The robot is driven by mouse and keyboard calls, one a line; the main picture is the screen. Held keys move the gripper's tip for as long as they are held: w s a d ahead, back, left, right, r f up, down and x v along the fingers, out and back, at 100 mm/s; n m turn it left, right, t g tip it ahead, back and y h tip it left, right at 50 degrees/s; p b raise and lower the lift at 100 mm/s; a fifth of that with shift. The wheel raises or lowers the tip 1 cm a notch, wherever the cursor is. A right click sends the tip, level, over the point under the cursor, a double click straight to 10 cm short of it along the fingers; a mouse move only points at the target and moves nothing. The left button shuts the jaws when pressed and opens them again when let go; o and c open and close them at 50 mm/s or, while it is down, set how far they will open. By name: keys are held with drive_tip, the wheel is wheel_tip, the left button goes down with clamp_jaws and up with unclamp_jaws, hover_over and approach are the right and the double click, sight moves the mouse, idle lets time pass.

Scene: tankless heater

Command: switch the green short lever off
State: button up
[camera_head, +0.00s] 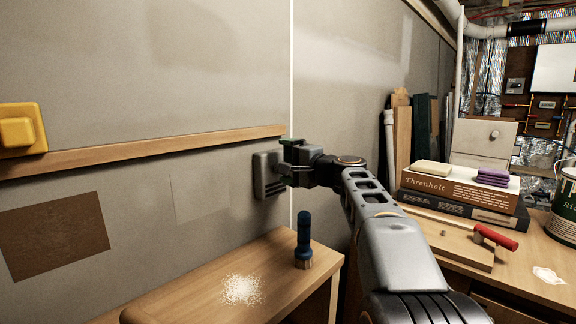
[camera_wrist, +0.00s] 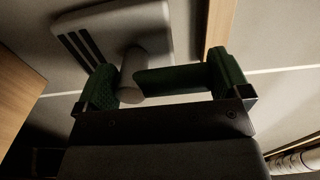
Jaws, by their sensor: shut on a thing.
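A light grey switch box (camera_head: 265,176) with dark slots is fixed to the wall, left of my gripper (camera_head: 288,159). In the wrist view the box (camera_wrist: 122,30) is at the upper left, and a round grey pivot (camera_wrist: 130,73) stands out from it. The green short lever (camera_wrist: 175,80) runs rightward from the pivot in that view. My gripper (camera_wrist: 168,86) is shut on the lever lengthwise, one green-padded finger by the pivot and the other at the lever's far end. In the head view the lever is mostly hidden by my gripper.
A wooden rail (camera_head: 150,149) crosses the wall at left, with a yellow box (camera_head: 20,130) above it. A wooden bench (camera_head: 190,280) below carries a blue-handled brush (camera_head: 304,238) and white powder. At right are books (camera_head: 459,188), a red-handled tool (camera_head: 495,238) and a can (camera_head: 565,213).

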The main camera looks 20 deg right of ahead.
drive_tip(key=shift+r, duration=0.3)
drive_tip(key=o, duration=0.9)
drive_tip(key=v, duration=1.4)
drive_tip(key=shift+f+p, duration=0.15)
drive_tip(key=shift+p, duration=0.15)
drive_tip(key=shift+a, duration=0.15)
drive_tip(key=s+a+f+n+g+h+p, duration=0.15)
drive_tip(key=a+n+g+p, duration=0.25)
drive_tip(key=a+g+p, duration=0.55)
drive_tip(key=s+a+n+g+h+p, duration=0.3)
drive_tip(key=s+n+p, duration=0.6)
drive_tip(key=p, duration=1.1)
drive_tip(key=s+a+h, duration=0.2)
drive_tip(key=s+h, duration=0.1)
drive_tip(key=s, duration=0.1)
drive_tip(key=shift+s+f+p, duration=0.2)
drive_tip(key=shift+f+p, duration=0.1)
drive_tip(key=shift+f, duration=0.05)
